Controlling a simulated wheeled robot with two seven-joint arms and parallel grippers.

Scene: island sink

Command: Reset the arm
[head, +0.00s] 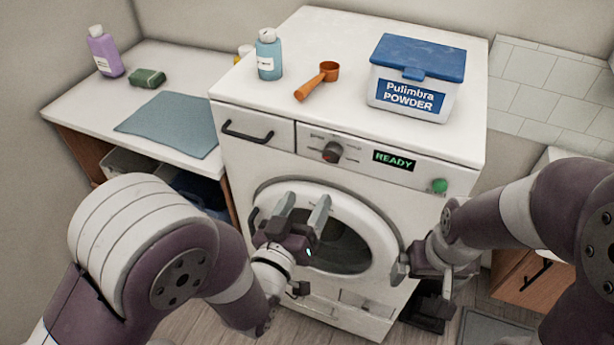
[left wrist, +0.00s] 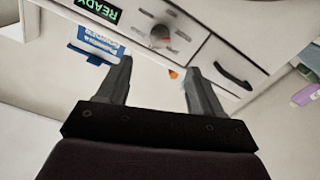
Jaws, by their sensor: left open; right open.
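My left gripper (head: 302,212) is open and empty in front of the washing machine's door (head: 347,205). Its two fingers are spread apart in the left wrist view (left wrist: 155,85), with nothing between them that it holds. My right gripper (head: 408,268) is open at the lower right of the machine, beside the door's right edge; its fingertips are partly hard to make out. The white washing machine (head: 270,160) has a lit READY display (head: 395,161), a dial (head: 333,152) and a green button (head: 440,186).
On the machine stand a powder box (head: 415,75) with a blue lid, an orange scoop (head: 317,80) and a blue bottle (head: 268,55). The left counter holds a purple bottle (head: 104,52), a green sponge (head: 147,78) and a blue cloth (head: 172,122). A drawer handle (head: 247,132) sticks out.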

